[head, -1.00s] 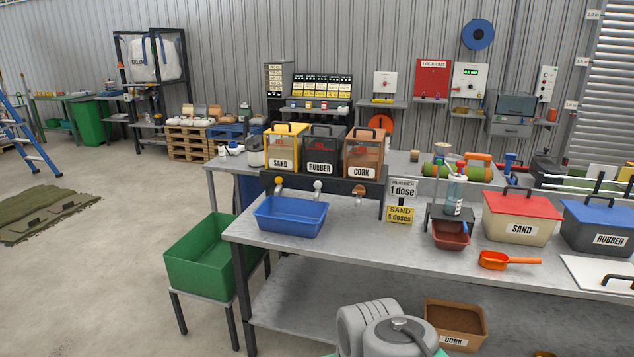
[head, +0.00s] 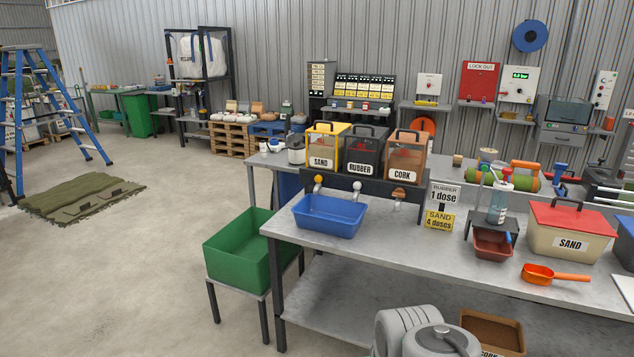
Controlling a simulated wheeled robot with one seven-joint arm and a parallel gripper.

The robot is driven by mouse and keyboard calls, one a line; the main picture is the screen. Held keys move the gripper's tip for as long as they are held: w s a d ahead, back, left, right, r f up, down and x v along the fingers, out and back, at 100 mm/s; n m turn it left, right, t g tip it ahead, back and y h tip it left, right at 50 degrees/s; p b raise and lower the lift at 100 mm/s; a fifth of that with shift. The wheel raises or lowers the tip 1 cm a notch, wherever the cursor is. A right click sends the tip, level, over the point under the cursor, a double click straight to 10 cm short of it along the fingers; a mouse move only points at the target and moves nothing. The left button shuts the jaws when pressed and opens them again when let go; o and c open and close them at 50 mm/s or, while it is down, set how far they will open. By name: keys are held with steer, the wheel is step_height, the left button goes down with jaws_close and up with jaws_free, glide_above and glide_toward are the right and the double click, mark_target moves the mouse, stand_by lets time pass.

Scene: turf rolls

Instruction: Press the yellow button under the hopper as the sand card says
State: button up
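The sand hopper (head: 322,146), yellow-framed and labelled SAND, stands leftmost in a row on a dark rack on the workbench. Under it is a small yellowish knob (head: 318,181), which I take to be the yellow button; it is too small to tell its state. A blue tray (head: 329,217) sits below the left and middle hoppers; its floor looks empty. The yellow sand card (head: 439,220) reads "SAND 4 doses", under a white card (head: 445,195) reading "RUBBER 1 dose". My gripper is not visible; only grey parts of my arm show at the bottom.
The rubber hopper (head: 363,151) and cork hopper (head: 405,157) stand beside the sand one. A green bin (head: 238,262) is left of the bench (head: 400,262). An orange scoop (head: 553,274) and a red-lidded SAND box (head: 569,242) lie to the right. Open floor is at left.

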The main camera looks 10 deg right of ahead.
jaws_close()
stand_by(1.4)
